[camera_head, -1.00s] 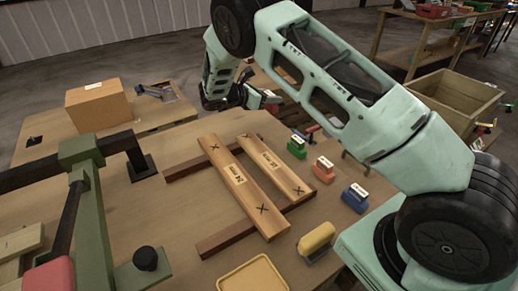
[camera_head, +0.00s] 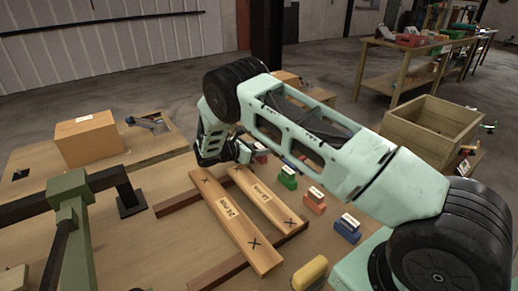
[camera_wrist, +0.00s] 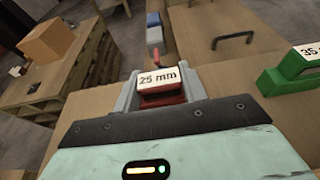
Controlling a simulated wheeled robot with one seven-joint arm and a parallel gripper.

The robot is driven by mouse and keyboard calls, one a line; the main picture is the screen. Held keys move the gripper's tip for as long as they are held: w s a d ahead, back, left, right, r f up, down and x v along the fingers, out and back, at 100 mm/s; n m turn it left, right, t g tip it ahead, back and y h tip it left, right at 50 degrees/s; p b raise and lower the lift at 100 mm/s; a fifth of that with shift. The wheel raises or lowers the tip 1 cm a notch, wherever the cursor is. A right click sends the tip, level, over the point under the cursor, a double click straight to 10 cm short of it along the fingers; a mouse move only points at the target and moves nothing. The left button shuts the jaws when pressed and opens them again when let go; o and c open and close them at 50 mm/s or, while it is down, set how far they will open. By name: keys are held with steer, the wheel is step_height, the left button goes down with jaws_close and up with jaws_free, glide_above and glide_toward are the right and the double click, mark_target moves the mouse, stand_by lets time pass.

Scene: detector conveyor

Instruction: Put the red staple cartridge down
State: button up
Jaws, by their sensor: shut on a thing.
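The red staple cartridge (camera_wrist: 163,97) with a white "25 mm" label sits between the two grey fingers of my gripper (camera_wrist: 160,91) in the wrist view. My gripper is shut on it. In the head view my gripper (camera_head: 247,151) is low over the far end of the bench, and a bit of the red cartridge (camera_head: 262,157) shows beside it. The cartridge's underside is hidden, so I cannot tell whether it touches the bench. The green cartridge (camera_head: 288,178) stands nearest to it; it also shows at right in the wrist view (camera_wrist: 290,72).
An orange cartridge (camera_head: 314,201) and a blue one (camera_head: 347,228) continue the row toward me. Two labelled wooden boards (camera_head: 223,222) lie on dark rails to the left. A yellow object (camera_head: 310,272) is near the front. A cardboard box (camera_head: 86,139) stands on another table behind.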

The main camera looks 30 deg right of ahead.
steer(key=o, duration=1)
